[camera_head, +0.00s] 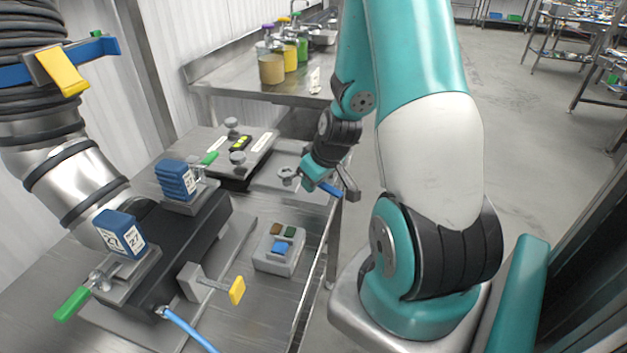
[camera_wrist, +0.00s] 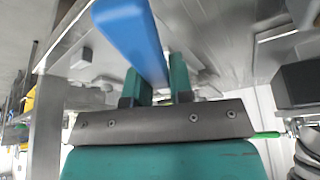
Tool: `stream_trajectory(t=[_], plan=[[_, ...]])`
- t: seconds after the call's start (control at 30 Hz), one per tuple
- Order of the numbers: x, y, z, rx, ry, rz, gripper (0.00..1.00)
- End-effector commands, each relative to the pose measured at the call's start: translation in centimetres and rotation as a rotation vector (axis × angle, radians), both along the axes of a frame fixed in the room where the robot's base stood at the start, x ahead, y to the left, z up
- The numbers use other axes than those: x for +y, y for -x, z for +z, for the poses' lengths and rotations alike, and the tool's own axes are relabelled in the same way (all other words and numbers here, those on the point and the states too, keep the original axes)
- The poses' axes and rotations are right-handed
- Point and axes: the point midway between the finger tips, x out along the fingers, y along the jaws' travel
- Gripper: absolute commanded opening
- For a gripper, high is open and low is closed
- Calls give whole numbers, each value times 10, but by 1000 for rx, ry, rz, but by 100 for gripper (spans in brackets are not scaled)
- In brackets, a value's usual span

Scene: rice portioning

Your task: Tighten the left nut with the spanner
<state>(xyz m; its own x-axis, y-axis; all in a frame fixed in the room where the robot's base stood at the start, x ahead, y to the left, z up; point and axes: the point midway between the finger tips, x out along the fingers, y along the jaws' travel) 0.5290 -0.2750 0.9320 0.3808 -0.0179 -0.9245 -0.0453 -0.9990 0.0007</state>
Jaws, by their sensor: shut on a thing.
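My gripper (camera_head: 309,174) is shut on the spanner, above the right part of the steel table. The spanner's blue handle (camera_head: 329,189) sticks out to the right of the jaws, and a silver ring-like end (camera_head: 286,173) shows to their left. In the wrist view my gripper (camera_wrist: 160,88) has the blue handle (camera_wrist: 130,38) between its teal fingers. A flat plate fixture left of the gripper bears two silver round-topped nuts or knobs, a farther one (camera_head: 232,124) and a nearer one (camera_head: 237,158). The spanner appears apart from both. I cannot tell which is the left nut.
A black machine block (camera_head: 190,235) with blue counter boxes (camera_head: 121,234) and green levers stands at the left. A button box (camera_head: 279,248) and a yellow-tipped lever (camera_head: 237,290) are nearer. Bottles (camera_head: 272,68) stand on a back bench. The right floor is open.

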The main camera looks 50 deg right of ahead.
Motion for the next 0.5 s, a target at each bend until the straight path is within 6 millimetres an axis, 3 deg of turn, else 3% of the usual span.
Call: stream_trajectory(t=[0.5], plan=[[0, 0, 31, -1, 0, 0, 0]])
